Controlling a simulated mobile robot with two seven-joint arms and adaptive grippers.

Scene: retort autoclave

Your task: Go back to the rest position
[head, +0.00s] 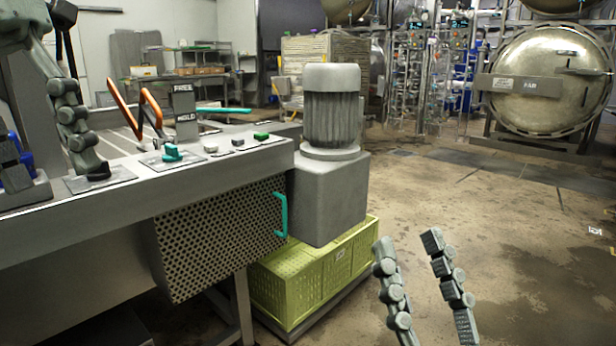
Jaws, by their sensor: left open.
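My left gripper (64,180) is at the far left, over the grey control bench (215,165). Its fingers are spread apart and point down, with nothing visible between them. One fingertip is close above a dark knob on a plate (120,174); I cannot tell whether it touches. My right gripper (407,242) is at the bottom, right of centre, in front of the bare floor. Its fingers point up, apart and empty.
On the bench are a teal knob (171,153), a green button (261,136), orange handles (122,103) and a labelled grey block (184,110). A ribbed motor (331,105) and yellow-green crate (318,268) stand beside it. Open floor (500,230) lies right; a round autoclave door (545,82) is behind.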

